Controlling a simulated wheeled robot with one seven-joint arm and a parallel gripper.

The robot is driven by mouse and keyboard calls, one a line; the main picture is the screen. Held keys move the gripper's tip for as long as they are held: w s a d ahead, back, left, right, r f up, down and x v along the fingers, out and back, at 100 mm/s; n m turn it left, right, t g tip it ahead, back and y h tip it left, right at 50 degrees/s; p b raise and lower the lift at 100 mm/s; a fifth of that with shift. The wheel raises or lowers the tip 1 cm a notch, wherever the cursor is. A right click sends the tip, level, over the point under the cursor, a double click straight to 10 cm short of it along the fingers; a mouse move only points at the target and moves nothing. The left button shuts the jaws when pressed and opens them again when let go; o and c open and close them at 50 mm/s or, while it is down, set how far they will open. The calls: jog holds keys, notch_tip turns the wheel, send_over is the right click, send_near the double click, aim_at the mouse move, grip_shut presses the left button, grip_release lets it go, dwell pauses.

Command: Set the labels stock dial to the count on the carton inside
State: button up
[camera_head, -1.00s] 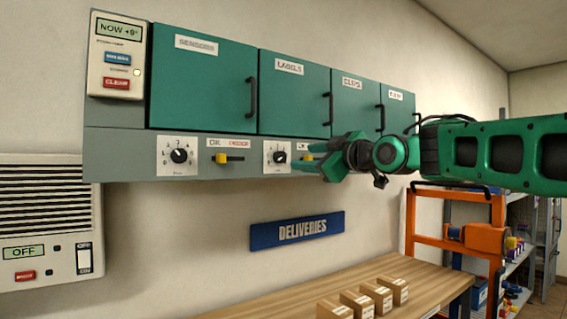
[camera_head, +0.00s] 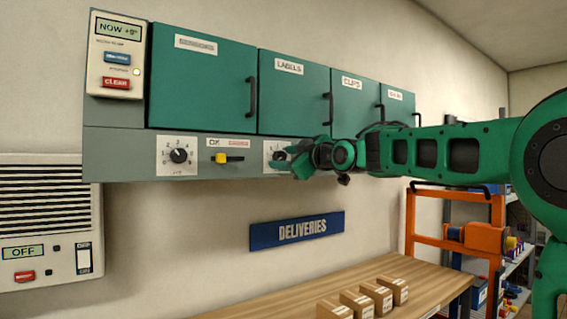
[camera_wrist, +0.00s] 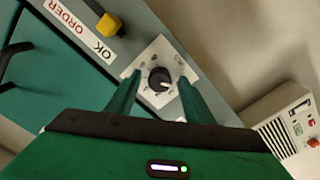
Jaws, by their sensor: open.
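The labels door (camera_head: 290,98) is shut, so the inside of that compartment and any carton there are hidden. The labels stock dial (camera_head: 268,158) is a black knob on a white plate below the door, partly covered by my gripper (camera_head: 297,163). In the wrist view the dial (camera_wrist: 160,79) sits between the two green fingertips of my gripper (camera_wrist: 157,85), which are apart. I cannot tell whether they touch the knob. Its scale marks are too small to read. A yellow switch (camera_wrist: 109,25) and an OK/ORDER label (camera_wrist: 82,32) are beside it.
Shut sensors (camera_head: 200,80) and clips (camera_head: 355,100) doors flank the labels door. The sensors dial (camera_head: 178,156) and its yellow switch (camera_head: 228,158) are to the left. Several cartons (camera_head: 378,297) stand on the wooden bench (camera_head: 290,297) below. An orange rack (camera_head: 425,195) is at right.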

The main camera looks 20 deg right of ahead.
jog(key=c, duration=1.1)
jog(key=shift+o, duration=0.2)
